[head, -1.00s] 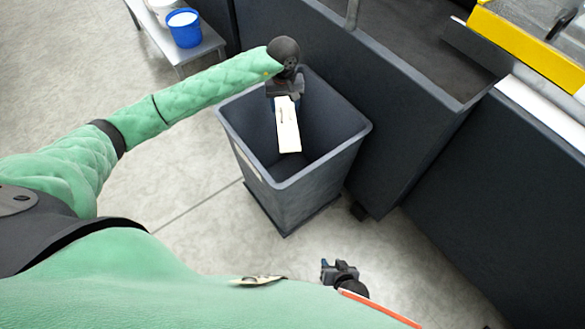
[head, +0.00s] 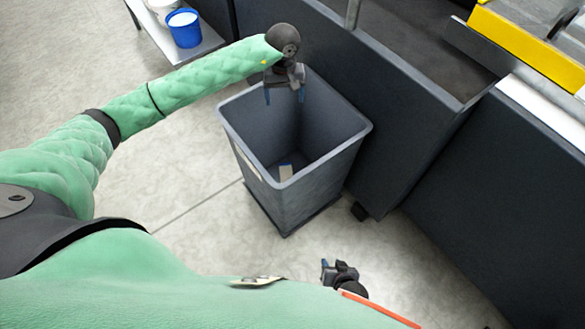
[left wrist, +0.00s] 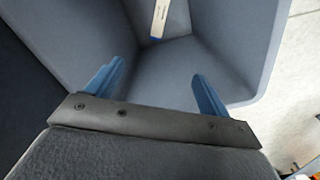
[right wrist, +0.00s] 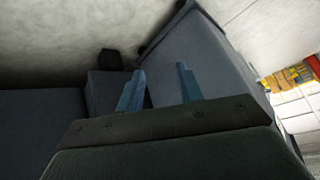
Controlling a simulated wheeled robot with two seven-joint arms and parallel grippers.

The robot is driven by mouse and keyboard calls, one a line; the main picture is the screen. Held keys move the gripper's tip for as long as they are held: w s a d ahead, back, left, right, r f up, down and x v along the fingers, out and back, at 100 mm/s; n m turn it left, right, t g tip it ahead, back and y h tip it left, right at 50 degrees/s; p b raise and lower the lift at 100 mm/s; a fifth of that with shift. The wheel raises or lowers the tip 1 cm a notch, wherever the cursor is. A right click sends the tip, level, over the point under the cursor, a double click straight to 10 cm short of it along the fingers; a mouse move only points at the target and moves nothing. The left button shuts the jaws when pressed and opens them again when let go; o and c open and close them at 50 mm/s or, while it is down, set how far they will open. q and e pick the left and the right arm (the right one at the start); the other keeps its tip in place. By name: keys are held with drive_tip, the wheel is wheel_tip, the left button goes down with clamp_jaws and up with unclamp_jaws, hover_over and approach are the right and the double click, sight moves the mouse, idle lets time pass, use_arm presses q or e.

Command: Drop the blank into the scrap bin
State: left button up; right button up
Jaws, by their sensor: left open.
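The scrap bin (head: 255,172) is a dark grey open-topped bin on the floor in the middle of the head view. The blank (head: 286,173) lies low inside it, pale with a bluish patch, and only part of it shows. In the left wrist view the blank (left wrist: 160,18) is a pale strip inside the bin, apart from the fingers. My left gripper (head: 285,98) is open and empty above the bin's far side, its blue fingers pointing down. My right gripper (head: 326,268) is near the bottom of the head view, away from the bin; its blue fingers (right wrist: 160,88) stand apart with nothing between them.
A dark machine body (head: 400,110) stands close along the bin's right side, with a yellow part (head: 530,45) at top right. A grey bench (head: 190,48) with a blue bucket (head: 185,28) stands at top left. The floor left of the bin is clear.

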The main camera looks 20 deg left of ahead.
use_arm(q)
wheel_tip(320, 180, up, 4)
drive_tip(key=shift+r, duration=0.1)
use_arm(e)
drive_tip(key=shift+s+f, duration=0.2)
drive_tip(key=shift+f, duration=0.7)
drive_tip(key=shift+s, duration=0.15)
drive_tip(key=shift+d, duration=0.1)
